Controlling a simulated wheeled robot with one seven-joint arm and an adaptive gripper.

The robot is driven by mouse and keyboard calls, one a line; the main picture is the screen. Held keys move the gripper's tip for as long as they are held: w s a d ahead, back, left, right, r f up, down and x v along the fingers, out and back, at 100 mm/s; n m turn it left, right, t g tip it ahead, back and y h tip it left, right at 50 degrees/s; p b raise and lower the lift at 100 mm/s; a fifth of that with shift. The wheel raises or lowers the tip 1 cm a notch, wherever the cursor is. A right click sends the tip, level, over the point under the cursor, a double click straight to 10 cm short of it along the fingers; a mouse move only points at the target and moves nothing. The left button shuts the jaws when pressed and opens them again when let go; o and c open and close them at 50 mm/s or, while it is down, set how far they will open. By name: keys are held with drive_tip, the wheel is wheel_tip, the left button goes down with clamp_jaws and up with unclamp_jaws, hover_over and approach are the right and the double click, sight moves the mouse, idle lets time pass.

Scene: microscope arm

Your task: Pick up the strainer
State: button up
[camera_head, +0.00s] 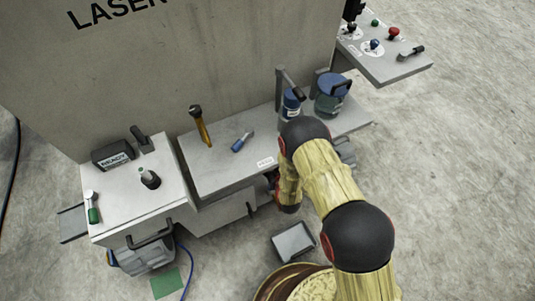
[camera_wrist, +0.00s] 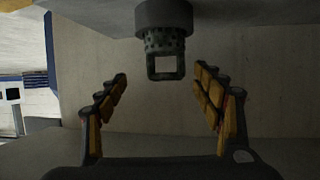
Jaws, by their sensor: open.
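The strainer appears to be the dark grey round piece with a perforated band (camera_wrist: 163,42) and a square loop at its end, in the top middle of the wrist view. My gripper (camera_wrist: 161,76) is open, with its yellow-padded fingers spread left and right. The strainer's loop lies between the fingertips in the picture, with clear gaps on both sides and no visible contact. In the head view my arm bends down at the front of the bench, and I cannot make out the strainer or the fingers there.
The grey bench (camera_head: 225,172) holds a yellow-handled tool (camera_head: 202,128), a blue-handled tool (camera_head: 240,143) and blue-topped containers (camera_head: 331,88). A white cabinet (camera_head: 120,205) stands left of it. A grey box (camera_head: 293,242) lies on the floor near my arm. Open floor extends right.

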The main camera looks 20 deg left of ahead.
drive_tip(key=b+x, duration=0.1)
drive_tip(key=x, duration=0.1)
drive_tip(key=b+x, duration=0.1)
drive_tip(key=x, duration=0.1)
drive_tip(key=b+x, duration=0.1)
drive_tip(key=x, duration=0.2)
drive_tip(key=shift+s+a+f, duration=0.2)
drive_tip(key=shift+s+f, duration=0.1)
drive_tip(key=shift+s, duration=0.15)
drive_tip(key=shift+c, duration=0.5)
drive_tip(key=c, duration=1.1)
drive_tip(key=shift+r, duration=0.15)
drive_tip(key=shift+c, duration=0.6)
